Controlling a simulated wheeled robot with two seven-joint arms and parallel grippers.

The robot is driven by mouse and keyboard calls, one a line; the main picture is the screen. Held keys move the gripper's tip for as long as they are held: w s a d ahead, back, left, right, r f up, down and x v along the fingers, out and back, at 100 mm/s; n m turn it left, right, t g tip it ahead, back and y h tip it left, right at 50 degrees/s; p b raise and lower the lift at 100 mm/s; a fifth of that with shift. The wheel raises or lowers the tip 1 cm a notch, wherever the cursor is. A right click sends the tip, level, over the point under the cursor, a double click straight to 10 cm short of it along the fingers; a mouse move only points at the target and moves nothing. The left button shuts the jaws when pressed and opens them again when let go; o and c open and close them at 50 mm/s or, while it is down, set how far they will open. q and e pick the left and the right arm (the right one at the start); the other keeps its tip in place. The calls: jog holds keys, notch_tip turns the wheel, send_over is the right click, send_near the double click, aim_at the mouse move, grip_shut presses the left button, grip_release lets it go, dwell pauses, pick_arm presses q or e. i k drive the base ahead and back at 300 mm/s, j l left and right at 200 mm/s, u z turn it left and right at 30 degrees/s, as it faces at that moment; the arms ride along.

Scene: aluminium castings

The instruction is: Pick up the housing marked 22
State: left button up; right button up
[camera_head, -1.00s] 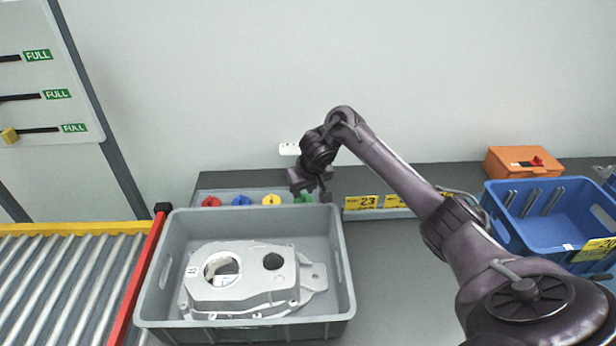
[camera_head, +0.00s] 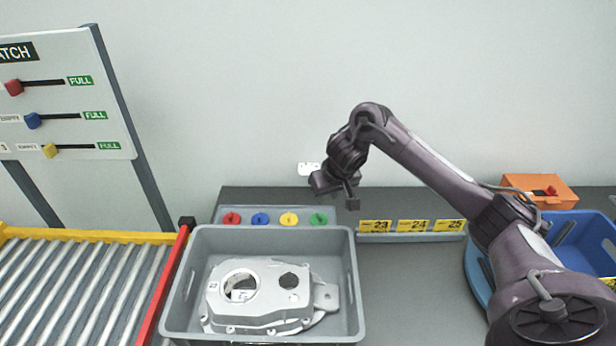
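A pale grey cast housing (camera_head: 262,312) lies in a grey crate (camera_head: 350,262) at the lower middle. It has one large round opening, a smaller dark hole and a lug on the right. A small label on its left side is too small to read. My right gripper (camera_head: 338,193) hangs above and behind the crate's back right corner, apart from the housing. Its fingers are dark and small, so I cannot tell whether they are open. My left gripper is not in view.
A roller conveyor (camera_head: 75,290) with a red bar is left of the crate. Behind the crate is a panel with coloured knobs (camera_head: 289,219). Yellow labels 23, 24, 25 (camera_head: 412,226) stand right of it. A blue bin (camera_head: 590,240) and orange box (camera_head: 540,190) are at right.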

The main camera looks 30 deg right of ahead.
aim_at(273, 310)
jog(key=k, duration=2)
